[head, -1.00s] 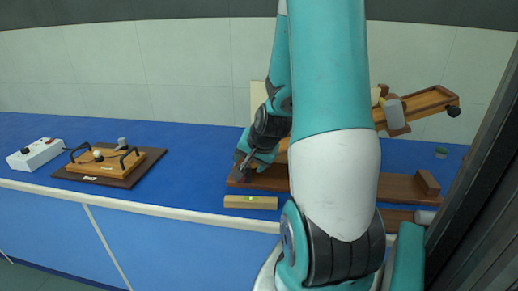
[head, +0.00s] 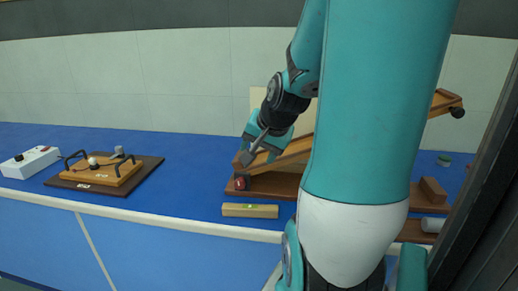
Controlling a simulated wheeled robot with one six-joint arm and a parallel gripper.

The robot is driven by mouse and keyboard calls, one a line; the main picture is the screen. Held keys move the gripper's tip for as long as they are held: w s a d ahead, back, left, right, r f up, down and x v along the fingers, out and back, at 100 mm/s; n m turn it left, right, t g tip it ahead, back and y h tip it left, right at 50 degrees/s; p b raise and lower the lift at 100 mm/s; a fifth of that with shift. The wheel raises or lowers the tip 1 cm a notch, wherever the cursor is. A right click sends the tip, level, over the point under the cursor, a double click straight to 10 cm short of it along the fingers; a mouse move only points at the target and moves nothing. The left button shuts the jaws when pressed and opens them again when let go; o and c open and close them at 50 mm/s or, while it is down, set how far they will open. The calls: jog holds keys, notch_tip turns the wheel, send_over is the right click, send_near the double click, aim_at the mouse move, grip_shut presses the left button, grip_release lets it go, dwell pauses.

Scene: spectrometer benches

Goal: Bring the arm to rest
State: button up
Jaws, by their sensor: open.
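My gripper (head: 249,158) is at the lower left end of a wooden ramp (head: 290,156), above the blue bench. Its jaws are open and nothing shows between them. A small red thing (head: 240,183) sits just below it on the dark wooden base (head: 270,184). I cannot tell whether the fingers touch the ramp. My arm hides the middle of the ramp.
A wooden spirit level (head: 250,210) lies near the bench's front edge. A wooden board with black handles (head: 100,172) and a white box (head: 30,162) stand at the left. A wooden block (head: 433,190) sits at the right. A dark frame borders the right side. The blue bench between board and ramp is clear.

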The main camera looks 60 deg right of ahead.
dwell(0.3)
jog(key=w+a+r+n+g+y, duration=0.1)
jog(key=a+n+y, duration=0.5)
jog(key=a+n, duration=0.8)
jog(key=a+g, duration=0.1)
jog(key=a, duration=1.2)
jog(key=shift+r+n+g, duration=0.15)
jog(key=shift+n+g, duration=0.15)
jog(key=shift+g, duration=0.1)
jog(key=s+a+n+g, duration=0.1)
jog(key=s+a+n, duration=0.1)
jog(key=s+a+n+g, duration=0.1)
jog(key=s+a+n, duration=0.1)
jog(key=s+a, duration=0.1)
jog(key=s+a+n+g, duration=0.1)
jog(key=s+a+n, duration=0.1)
jog(key=a+n, duration=0.1)
jog(key=shift+s+r+y, duration=0.2)
jog(key=shift+r+y, duration=0.15)
jog(key=shift+y, duration=0.05)
